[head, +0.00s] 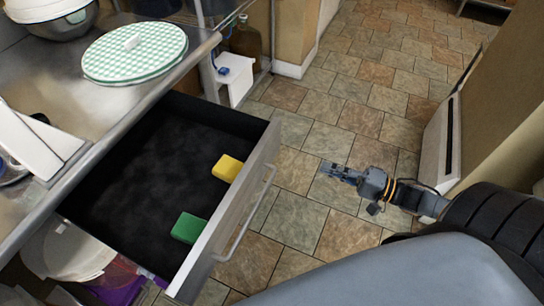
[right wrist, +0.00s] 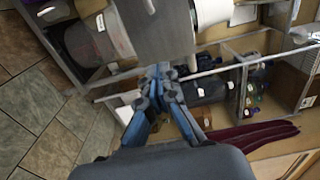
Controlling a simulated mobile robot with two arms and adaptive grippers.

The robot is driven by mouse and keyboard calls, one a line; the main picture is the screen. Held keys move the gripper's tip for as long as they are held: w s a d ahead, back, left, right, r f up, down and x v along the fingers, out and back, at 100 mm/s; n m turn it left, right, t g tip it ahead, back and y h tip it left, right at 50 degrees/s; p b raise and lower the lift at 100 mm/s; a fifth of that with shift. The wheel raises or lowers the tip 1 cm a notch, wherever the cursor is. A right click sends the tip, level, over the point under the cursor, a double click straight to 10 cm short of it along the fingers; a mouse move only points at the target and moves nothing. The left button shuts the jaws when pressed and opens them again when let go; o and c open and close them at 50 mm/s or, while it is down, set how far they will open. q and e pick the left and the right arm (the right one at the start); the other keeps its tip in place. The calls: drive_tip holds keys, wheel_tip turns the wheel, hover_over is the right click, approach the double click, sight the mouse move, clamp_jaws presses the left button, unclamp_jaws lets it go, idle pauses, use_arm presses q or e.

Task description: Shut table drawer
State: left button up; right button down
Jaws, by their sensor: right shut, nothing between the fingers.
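The table drawer (head: 245,205) stands pulled out from under the metal table (head: 110,110), its dark interior in view. A yellow block (head: 228,168) and a green block (head: 189,228) lie inside near its front panel. A bar handle (head: 250,215) runs along the outer face of the front. My right gripper (head: 328,170) is shut and empty in the head view, to the right of the drawer front and apart from it, over the tiled floor. Its fingers also show in the right wrist view (right wrist: 158,75). My left gripper is not in view.
A green-checked round lid (head: 135,52) and a metal bowl (head: 50,20) sit on the table. A white box (head: 235,80) and a brown jug (head: 246,40) stand beyond the drawer. Tiled floor (head: 350,100) right of the drawer is clear.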

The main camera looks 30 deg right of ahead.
sight(273, 148)
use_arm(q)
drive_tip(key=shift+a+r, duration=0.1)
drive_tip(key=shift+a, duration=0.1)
use_arm(e)
drive_tip(key=x, duration=1.4)
drive_tip(key=shift+s+r, duration=0.1)
